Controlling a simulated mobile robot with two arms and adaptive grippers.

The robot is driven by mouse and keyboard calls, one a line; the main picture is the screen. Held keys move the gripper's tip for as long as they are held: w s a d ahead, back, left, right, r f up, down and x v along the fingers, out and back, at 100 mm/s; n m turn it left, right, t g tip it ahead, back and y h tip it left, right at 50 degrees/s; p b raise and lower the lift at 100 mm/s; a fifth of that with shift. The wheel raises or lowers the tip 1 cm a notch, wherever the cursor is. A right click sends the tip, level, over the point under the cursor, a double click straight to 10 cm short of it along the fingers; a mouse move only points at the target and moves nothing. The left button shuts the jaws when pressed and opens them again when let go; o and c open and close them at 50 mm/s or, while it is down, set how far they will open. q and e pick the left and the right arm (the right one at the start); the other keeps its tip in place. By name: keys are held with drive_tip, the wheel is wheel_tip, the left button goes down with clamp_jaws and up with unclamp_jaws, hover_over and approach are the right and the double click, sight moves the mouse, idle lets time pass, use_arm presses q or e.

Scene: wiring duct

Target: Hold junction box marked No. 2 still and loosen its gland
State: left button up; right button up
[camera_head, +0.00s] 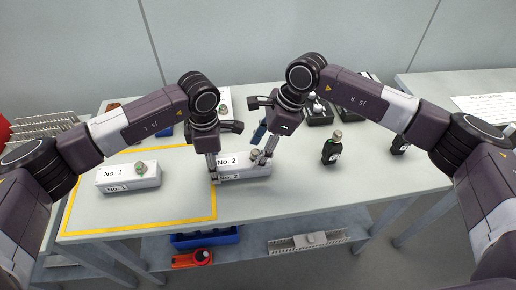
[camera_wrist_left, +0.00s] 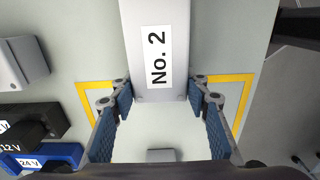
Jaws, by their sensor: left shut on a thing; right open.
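The junction box No. 2 (camera_head: 243,174) is a light grey box with its label on top and front, standing on the table at the right edge of the yellow outline. Its gland (camera_head: 255,154) shows at the right end of the top, partly hidden by my right gripper. My left gripper (camera_head: 214,172) is shut on the box near its left end. In the left wrist view the blue-padded fingers (camera_wrist_left: 160,98) lie on either side of the box (camera_wrist_left: 158,90). My right gripper (camera_head: 263,153) is open at the gland; I cannot tell whether it touches it.
Junction box No. 1 (camera_head: 112,180) with a greenish gland (camera_head: 141,168) stands left inside the yellow outline (camera_head: 139,229). A blue tray (camera_head: 205,240) and an orange item (camera_head: 190,260) lie on the lower shelf. The table's front right is clear.

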drive_tip(key=v, duration=1.2)
wheel_tip(320, 180, up, 7)
idle(0.7)
idle(0.9)
use_arm(q)
drive_tip(key=o, duration=1.4)
drive_tip(key=shift+r, duration=0.1)
